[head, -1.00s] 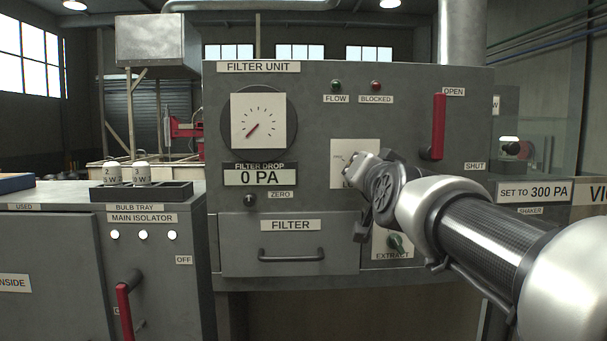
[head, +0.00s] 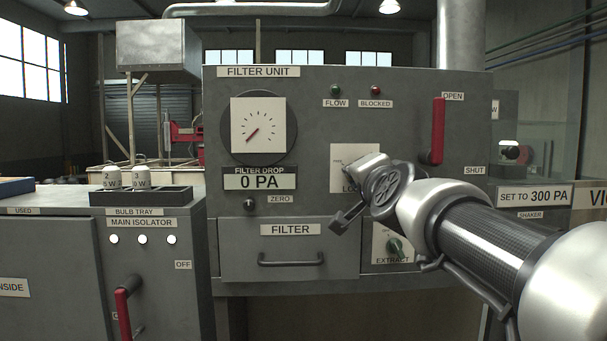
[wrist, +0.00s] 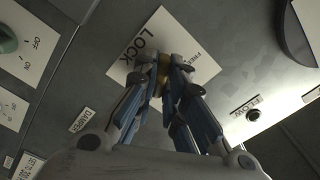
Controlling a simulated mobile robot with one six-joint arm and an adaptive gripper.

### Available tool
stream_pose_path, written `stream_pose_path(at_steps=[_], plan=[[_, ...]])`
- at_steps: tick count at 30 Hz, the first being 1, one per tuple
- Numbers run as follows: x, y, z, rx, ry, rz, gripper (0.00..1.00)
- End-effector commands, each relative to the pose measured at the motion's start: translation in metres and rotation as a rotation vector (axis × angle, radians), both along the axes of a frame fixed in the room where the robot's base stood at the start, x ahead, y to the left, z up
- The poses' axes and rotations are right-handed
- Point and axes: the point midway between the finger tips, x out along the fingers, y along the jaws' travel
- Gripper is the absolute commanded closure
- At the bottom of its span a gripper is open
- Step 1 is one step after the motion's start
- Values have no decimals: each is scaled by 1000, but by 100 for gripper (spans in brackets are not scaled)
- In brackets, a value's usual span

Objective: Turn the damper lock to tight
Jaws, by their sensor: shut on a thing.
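The lock plate (head: 343,160) is a pale square on the grey filter unit, right of the dial. In the wrist view the plate (wrist: 128,68) shows the words LOCK and FREE. My gripper (wrist: 163,76) is over the plate, shut on a small brass-coloured piece of the damper lock (wrist: 163,63). The fingers hide most of this piece, so its pointing direction cannot be told. No TIGHT mark is readable. In the head view my wrist and gripper cover the lock and the plate's lower right part.
A red handle (head: 438,130) stands upright right of the plate, between the OPEN and SHUT labels. The filter drawer (head: 290,250) is at lower left. The FLOW lamp (wrist: 253,115) shows in the wrist view.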

Motion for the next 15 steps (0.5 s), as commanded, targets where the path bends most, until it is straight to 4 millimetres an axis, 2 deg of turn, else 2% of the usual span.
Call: stream_pose_path(at_steps=[9, 10, 15], plan=[[0, 0, 1, 5, -2, 0, 100], [0, 0, 1, 5, -2, 0, 87], [0, 0, 1, 4, -1, 0, 76]])
